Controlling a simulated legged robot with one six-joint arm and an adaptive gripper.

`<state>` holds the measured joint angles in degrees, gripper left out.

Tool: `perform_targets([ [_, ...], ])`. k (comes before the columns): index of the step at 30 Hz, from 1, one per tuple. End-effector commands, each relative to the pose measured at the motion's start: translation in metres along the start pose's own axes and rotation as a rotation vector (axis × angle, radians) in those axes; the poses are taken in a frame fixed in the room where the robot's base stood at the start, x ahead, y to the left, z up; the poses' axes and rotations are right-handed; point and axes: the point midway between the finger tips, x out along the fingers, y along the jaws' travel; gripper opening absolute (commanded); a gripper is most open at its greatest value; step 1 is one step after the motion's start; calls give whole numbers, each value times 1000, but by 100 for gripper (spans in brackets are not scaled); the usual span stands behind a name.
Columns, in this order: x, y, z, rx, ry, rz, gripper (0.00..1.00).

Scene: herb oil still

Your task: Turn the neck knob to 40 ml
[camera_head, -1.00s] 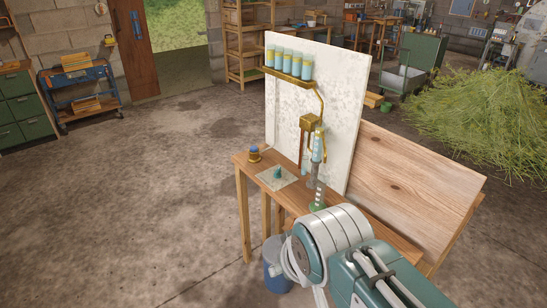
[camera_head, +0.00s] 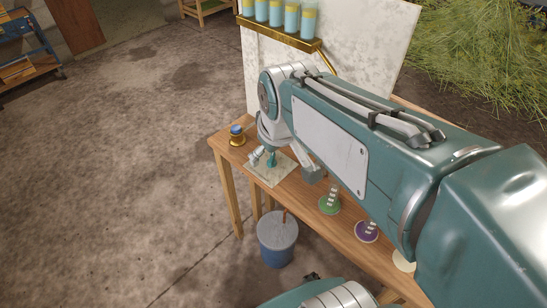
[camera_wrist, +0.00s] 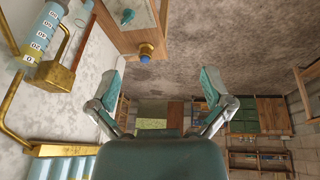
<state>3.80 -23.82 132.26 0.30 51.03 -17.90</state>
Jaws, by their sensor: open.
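A graduated tube (camera_wrist: 44,38) with printed numbers shows at the upper left of the wrist view, beside a brass block (camera_wrist: 54,74) and bent brass pipe. I cannot make out its reading or which part is the neck knob. My gripper (camera_wrist: 162,70) is open and empty, its two fingers spread wide. The tube lies left of the fingers, apart from them. In the head view my arm hides the tube and block.
Several bottles (camera_head: 290,18) stand on a brass shelf (camera_head: 282,35) against the pale board (camera_head: 375,50). A teal piece (camera_head: 271,159) stands on a mat (camera_head: 272,178). Green-based (camera_head: 330,207) and purple-based (camera_head: 367,232) pieces stand along the table. A blue bucket (camera_head: 277,240) is on the floor.

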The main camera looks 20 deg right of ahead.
Motion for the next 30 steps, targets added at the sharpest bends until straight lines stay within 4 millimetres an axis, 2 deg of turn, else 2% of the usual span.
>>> perform_targets([
  [6, 48, 28, -42, -184, -104, -28, 100],
  [11, 93, 50, -65, -319, -168, -65, 100],
  [15, 139, 72, -77, -434, -219, -109, 100],
  [22, 211, 99, -83, -599, -278, -187, 100],
  [25, 228, 103, -83, -639, -290, -206, 100],
  [30, 240, 106, -81, -663, -295, -217, 100],
])
